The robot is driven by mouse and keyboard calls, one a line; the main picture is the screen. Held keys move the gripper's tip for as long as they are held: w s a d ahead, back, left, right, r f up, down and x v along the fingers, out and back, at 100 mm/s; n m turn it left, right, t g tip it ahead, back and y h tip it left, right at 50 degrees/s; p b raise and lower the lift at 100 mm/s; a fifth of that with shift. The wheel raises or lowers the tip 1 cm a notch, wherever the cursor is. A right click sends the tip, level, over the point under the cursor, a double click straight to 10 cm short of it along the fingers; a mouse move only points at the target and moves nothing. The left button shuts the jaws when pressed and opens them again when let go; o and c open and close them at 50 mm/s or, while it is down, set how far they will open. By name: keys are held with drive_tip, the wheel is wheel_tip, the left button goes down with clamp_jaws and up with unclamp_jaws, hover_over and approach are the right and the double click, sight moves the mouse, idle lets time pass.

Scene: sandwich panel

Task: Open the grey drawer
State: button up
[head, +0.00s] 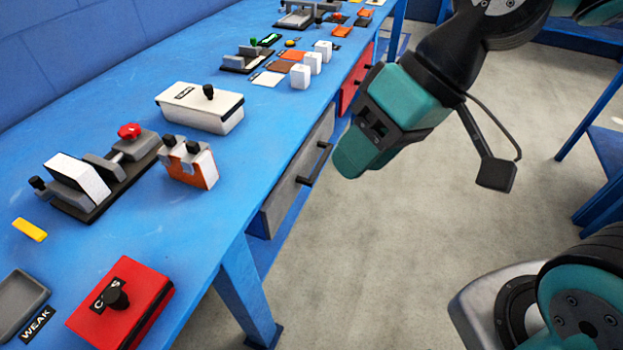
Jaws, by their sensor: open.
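The grey drawer (283,192) is under the front edge of the blue table, and its front looks shut, flush below the tabletop. Its black bar handle (316,166) stands out from the front. My gripper (360,138), teal and black, hangs in the air over the floor just right of the handle, apart from it in the picture. It is open, with nothing seen between its jaws; the far finger is partly hidden.
A red drawer (355,82) is farther along the table. The blue tabletop (170,240) carries a white lidded box (200,108), a red box (120,303) and clamp fixtures. A table leg (247,290) stands nearer me. The grey floor (400,240) is clear.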

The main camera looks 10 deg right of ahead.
drive_tip(key=w+f+m+t+y+b, duration=0.1)
drive_tip(key=w+f+b, duration=0.2)
drive_tip(key=f+b, duration=0.3)
drive_tip(key=w+f+m+t+y+b, duration=0.1)
drive_tip(key=w+f+m+y+b, duration=0.2)
drive_tip(key=f, duration=0.4)
drive_tip(key=m+t+h+b, duration=0.1)
drive_tip(key=m+t+b, duration=1.15)
drive_tip(key=b, duration=1.75)
approach(323, 165)
drive_tip(key=shift+m, duration=0.45)
drive_tip(key=p+x, duration=0.7)
drive_tip(key=x, duration=0.4)
drive_tip(key=shift+f, duration=0.1)
clamp_jaws()
